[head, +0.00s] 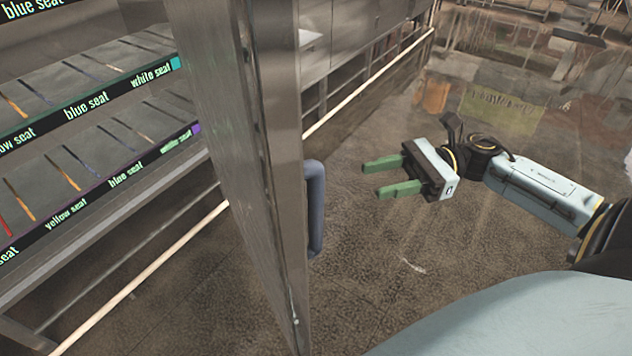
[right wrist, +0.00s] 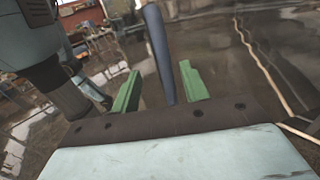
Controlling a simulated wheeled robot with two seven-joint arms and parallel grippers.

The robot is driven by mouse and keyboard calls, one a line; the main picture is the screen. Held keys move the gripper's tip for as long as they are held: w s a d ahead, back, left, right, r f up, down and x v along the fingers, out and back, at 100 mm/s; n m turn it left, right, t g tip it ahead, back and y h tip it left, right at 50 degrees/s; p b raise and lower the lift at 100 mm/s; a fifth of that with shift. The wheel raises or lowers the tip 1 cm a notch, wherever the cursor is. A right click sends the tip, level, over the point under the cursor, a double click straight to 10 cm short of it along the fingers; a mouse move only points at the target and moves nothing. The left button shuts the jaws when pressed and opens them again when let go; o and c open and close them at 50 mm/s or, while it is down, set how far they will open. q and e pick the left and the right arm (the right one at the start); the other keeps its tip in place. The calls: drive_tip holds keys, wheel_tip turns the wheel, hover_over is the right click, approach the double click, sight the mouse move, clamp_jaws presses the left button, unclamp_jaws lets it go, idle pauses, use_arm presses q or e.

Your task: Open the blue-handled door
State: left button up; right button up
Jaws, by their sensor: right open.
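The grey metal door (head: 268,120) is seen nearly edge-on in the head view, standing out from the shelving on its left. Its blue vertical handle (head: 316,208) is on the door's right-hand face. My right gripper (head: 371,181) is open and empty to the right of the handle, with its green fingers pointing toward it and a gap between. In the right wrist view the blue handle (right wrist: 160,52) appears between the two open fingers (right wrist: 158,82), beyond the tips. My left gripper is not in view.
Shelves with labelled rows, such as the blue seat label (head: 86,107), lie left of the door. A pale rail (head: 150,270) runs low along the shelving. The floor (head: 380,270) around my right gripper is clear.

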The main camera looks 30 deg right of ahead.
sight(315, 192)
drive_tip(key=shift+p+x, duration=1.55)
drive_tip(key=shift+x, duration=4.55)
drive_tip(key=shift+c, duration=0.4)
drive_tip(key=shift+w, duration=0.1)
clamp_jaws()
